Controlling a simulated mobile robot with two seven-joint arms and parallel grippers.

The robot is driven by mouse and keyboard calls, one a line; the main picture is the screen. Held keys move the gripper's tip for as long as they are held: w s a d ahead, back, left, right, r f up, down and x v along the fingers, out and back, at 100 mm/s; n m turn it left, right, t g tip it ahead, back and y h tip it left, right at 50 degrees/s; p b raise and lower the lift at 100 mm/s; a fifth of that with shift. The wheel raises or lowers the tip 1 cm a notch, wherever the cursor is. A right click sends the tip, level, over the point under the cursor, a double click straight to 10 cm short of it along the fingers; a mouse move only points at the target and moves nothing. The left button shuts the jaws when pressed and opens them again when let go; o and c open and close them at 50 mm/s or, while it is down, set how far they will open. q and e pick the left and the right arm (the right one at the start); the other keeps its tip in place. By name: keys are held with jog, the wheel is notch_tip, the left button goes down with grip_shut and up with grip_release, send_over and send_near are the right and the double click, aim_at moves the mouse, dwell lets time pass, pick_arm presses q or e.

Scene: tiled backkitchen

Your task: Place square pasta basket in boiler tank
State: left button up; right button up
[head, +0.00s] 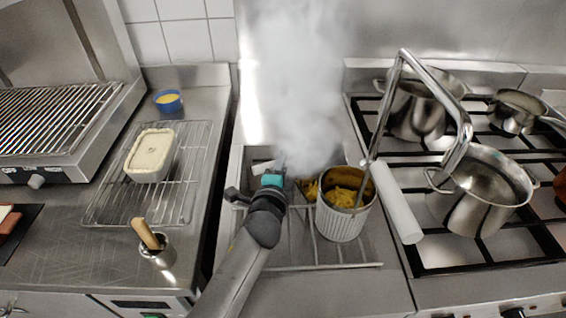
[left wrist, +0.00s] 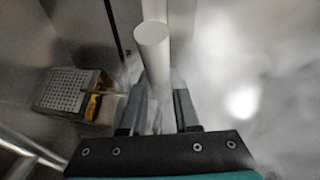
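My left gripper (head: 279,163) reaches over the boiler tank (head: 290,265), partly veiled by steam. In the left wrist view its two fingers (left wrist: 160,112) stand apart, with a white cylindrical handle (left wrist: 153,60) in line with the gap. I cannot tell whether they grip it. A perforated metal basket (head: 340,222) with yellow pasta sits at the tank's right side. More pasta (head: 311,189) shows beside it, its container mostly hidden. A perforated basket (left wrist: 70,90) with yellow inside also shows in the left wrist view. Which is the square basket is unclear. My right gripper is not seen.
Pots (head: 478,205) stand on the stove beyond. At left are a wire rack (head: 105,205) with a cream container (head: 150,155), a blue bowl (head: 168,101) and a grill (head: 55,115).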

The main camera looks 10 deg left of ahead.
pick_arm(q)
jog(key=o, duration=0.4)
jog(key=shift+r, duration=0.1)
jog(key=shift+s+r, duration=0.1)
jog(key=shift+s, duration=0.4)
jog(key=s+r+p, duration=0.1)
jog(key=s+r, duration=0.1)
jog(key=s, duration=0.8)
jog(key=shift+s+p, duration=0.3)
jog(key=shift+s, duration=0.1)
jog(key=shift+a, duration=0.1)
